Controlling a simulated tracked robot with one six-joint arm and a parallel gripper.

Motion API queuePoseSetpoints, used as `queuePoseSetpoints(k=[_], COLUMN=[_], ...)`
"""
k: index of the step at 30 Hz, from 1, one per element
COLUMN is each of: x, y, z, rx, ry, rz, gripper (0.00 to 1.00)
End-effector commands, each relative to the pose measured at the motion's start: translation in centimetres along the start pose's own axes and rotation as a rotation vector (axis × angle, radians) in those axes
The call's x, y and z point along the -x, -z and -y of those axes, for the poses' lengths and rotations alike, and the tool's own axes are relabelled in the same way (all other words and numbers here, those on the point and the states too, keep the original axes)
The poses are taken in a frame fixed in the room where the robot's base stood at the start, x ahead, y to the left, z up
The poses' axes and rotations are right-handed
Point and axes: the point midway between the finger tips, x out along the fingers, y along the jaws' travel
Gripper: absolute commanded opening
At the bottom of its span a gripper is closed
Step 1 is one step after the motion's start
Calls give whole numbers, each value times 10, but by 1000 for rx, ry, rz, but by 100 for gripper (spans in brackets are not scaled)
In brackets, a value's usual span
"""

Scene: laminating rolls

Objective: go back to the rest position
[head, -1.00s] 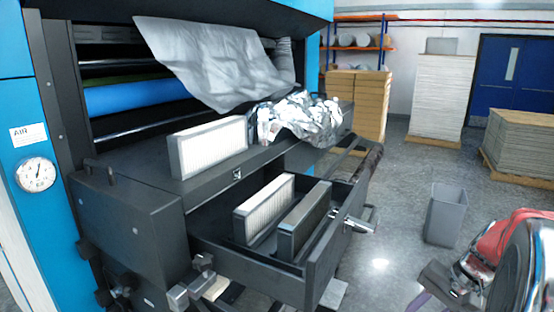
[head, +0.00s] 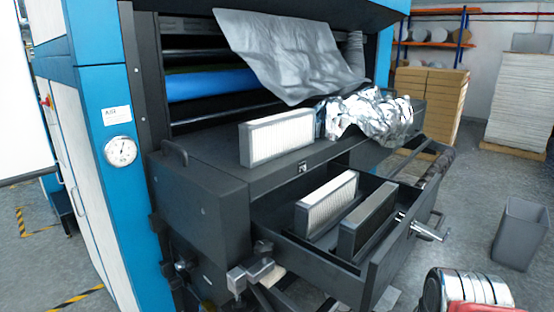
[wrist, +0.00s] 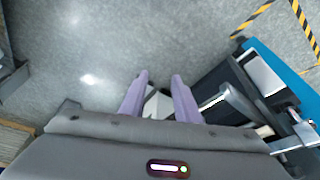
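My gripper (wrist: 159,80) shows in the wrist view with two purple fingers apart, pointing over the grey floor. A pale shape (wrist: 157,103) shows between and behind the fingers near their bases; I cannot tell what it is, and nothing shows clamped at the tips. In the head view only a chrome and red part of my arm shows at the bottom right; the gripper is out of that view.
The blue and black machine (head: 90,110) has an open drawer (head: 375,265) with a white-faced filter (head: 327,203) and a dark-faced one (head: 367,218). Another filter (head: 277,138) and crumpled foil (head: 365,115) sit on the ledge. A grey bin (head: 519,233) stands right.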

Motion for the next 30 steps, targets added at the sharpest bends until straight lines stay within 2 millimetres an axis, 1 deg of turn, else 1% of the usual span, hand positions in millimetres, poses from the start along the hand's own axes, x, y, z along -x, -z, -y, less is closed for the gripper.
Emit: queuePoseSetpoints(k=[1, 6, 9, 12, 17, 30], x=[6, 24, 38, 44, 44, 44], y=[-5, -17, -18, -20, -21, -21], z=[11, 43, 59, 68, 73, 73], rx=[45, 162, 216, 252, 269, 267], ry=[7, 49, 77, 95, 103, 102], rz=[-22, -93, -135, -153, -152, -152], gripper=[29, 29, 29, 29, 29, 29])
